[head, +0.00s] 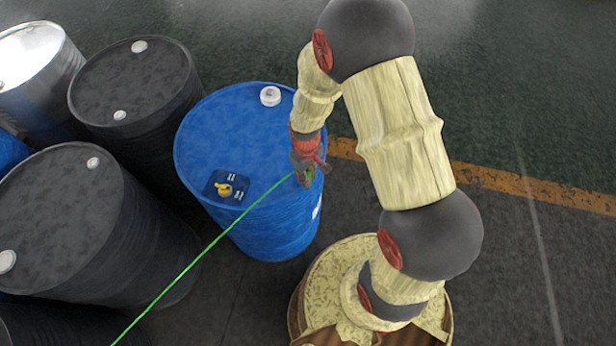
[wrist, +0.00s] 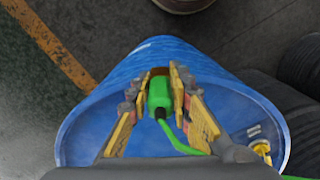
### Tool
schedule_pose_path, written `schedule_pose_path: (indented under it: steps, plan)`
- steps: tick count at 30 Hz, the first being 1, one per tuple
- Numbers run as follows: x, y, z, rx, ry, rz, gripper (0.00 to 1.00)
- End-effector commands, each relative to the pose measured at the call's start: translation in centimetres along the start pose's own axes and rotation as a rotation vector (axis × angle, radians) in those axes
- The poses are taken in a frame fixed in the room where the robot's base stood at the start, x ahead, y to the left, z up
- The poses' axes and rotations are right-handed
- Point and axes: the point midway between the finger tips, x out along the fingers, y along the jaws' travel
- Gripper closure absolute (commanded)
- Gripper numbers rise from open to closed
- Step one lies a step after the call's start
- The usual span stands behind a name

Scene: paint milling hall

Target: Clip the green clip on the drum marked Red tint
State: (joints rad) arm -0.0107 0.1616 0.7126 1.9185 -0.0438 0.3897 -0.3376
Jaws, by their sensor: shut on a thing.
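A blue drum (head: 235,130) stands upright in the middle of the head view, with a small white label (head: 316,208) on its side too small to read. My gripper (head: 306,177) is over the drum's right rim. In the wrist view, my gripper (wrist: 158,72) is shut on the green clip (wrist: 160,93), with a finger on each side. The clip is at the rim of the drum (wrist: 90,125); I cannot tell whether it grips the rim. A green cable (head: 190,265) runs from the clip across the drum top to the lower left.
A dark square plate with a yellow fitting (head: 224,189) and a white cap (head: 270,96) are on the drum top. Black drums (head: 130,80) and a silver drum (head: 35,55) crowd the left. An orange floor line (head: 520,186) crosses clear floor on the right.

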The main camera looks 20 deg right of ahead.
Motion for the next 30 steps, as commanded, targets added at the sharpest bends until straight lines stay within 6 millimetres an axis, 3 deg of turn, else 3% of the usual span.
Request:
schedule_pose_path:
  steps: [30]
  plan:
    - [-3.8, 0.0, 0.1, 0.0, 0.001, 0.0, 1.0]
